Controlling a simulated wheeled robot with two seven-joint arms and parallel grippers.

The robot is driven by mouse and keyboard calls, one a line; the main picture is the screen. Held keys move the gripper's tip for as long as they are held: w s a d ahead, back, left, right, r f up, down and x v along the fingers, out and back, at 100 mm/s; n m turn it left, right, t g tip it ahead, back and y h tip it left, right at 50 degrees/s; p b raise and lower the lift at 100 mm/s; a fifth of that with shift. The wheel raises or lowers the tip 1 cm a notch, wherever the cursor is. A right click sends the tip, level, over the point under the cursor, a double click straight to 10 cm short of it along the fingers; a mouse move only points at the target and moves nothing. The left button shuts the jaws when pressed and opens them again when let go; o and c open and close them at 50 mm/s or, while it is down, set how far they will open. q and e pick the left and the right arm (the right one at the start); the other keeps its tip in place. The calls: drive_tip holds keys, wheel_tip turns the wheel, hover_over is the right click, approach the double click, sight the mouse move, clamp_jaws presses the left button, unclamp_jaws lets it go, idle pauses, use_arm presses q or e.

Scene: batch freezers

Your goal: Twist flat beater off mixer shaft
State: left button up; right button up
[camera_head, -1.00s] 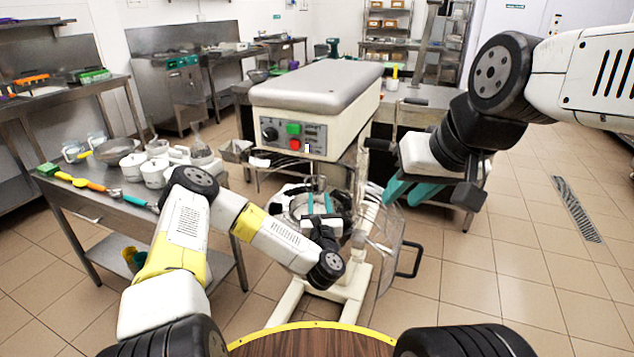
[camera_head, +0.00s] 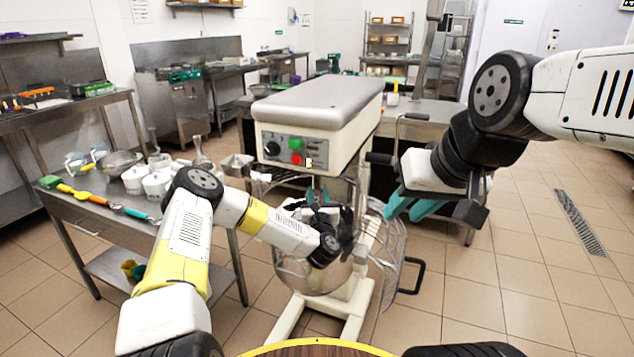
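The mixer (camera_head: 320,105) stands in the centre, cream with a grey top and a front panel of buttons. Its bowl (camera_head: 300,278) sits below the head, with a wire guard (camera_head: 398,245) to the right. My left gripper (camera_head: 318,193) is under the mixer head, above the bowl, with its two teal fingers pointing up. The flat beater and shaft cannot be made out behind this gripper and wrist, so I cannot tell whether the fingers hold anything. My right gripper (camera_head: 408,207) is open and empty, right of the mixer, its teal fingers apart.
A steel table (camera_head: 90,225) at left holds white pots (camera_head: 135,180), a pan and coloured utensils (camera_head: 88,196). A steel counter (camera_head: 430,130) stands behind the mixer. The tiled floor at right is clear around a drain grate (camera_head: 578,222).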

sight(317, 184)
use_arm(q)
drive_tip(key=shift+w+a+r, duration=0.1)
drive_tip(key=shift+w+r, duration=0.05)
drive_tip(key=shift+w, duration=1.15)
drive_tip(key=shift+w+a+r, duration=0.1)
drive_tip(key=shift+w+r, duration=0.05)
drive_tip(key=shift+w, duration=1.1)
clamp_jaws()
